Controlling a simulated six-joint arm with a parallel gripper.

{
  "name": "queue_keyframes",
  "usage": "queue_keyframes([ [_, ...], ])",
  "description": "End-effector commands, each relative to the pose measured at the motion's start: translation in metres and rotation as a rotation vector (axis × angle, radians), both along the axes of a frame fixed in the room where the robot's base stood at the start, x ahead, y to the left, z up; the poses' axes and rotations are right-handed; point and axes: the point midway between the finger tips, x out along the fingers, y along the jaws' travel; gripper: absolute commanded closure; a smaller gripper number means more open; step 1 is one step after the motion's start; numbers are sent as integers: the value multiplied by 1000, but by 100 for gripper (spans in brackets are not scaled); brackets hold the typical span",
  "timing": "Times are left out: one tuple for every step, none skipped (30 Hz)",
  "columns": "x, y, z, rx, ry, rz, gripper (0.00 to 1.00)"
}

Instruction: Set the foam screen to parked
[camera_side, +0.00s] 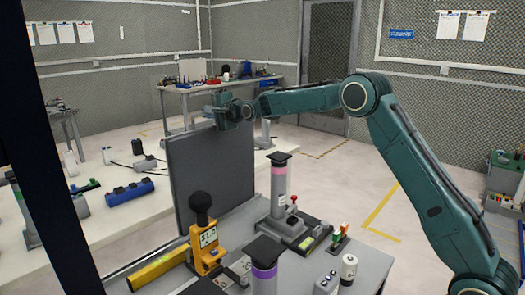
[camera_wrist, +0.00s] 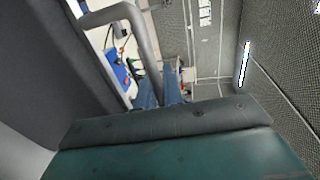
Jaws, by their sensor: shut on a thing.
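The foam screen (camera_side: 208,178) is a dark grey upright panel standing at the back left edge of the grey bench. In the wrist view the screen (camera_wrist: 45,50) fills the left side as a dark slab. A grey curved handle (camera_wrist: 143,42) shows beside it. My gripper (camera_side: 222,112) is at the top edge of the screen, reached from the right by my green arm. The wrist view shows its blue-grey fingers (camera_wrist: 162,90) at the handle, shut on it. The exact contact is partly hidden by the gripper body.
A yellow device with a black knob (camera_side: 204,235) stands in front of the screen. Grey posts with a pink band (camera_side: 278,185) and a purple band (camera_side: 264,272) stand to its right. A white cylinder (camera_side: 348,268) is near the front right. Another bench (camera_side: 110,225) lies behind left.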

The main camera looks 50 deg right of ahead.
Motion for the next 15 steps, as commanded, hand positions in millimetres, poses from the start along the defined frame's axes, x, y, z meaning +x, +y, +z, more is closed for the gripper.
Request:
queue_keyframes([
  [0,13,0,0,0,6,100],
  [0,20,0,0,1,6,100],
  [0,29,0,0,1,7,100],
  [0,37,0,-1,1,7,100],
  [0,45,0,0,1,8,100],
  [0,56,0,-1,1,8,100],
  [0,65,0,0,1,9,100],
  [0,74,0,0,0,9,100],
  [0,87,0,0,0,9,100],
  [0,96,0,-1,0,10,100],
  [0,106,0,0,1,10,100],
  [0,119,0,0,1,10,100],
  [0,128,0,0,1,11,100],
  [0,138,0,0,0,10,100],
  [0,150,0,0,-1,10,100],
])
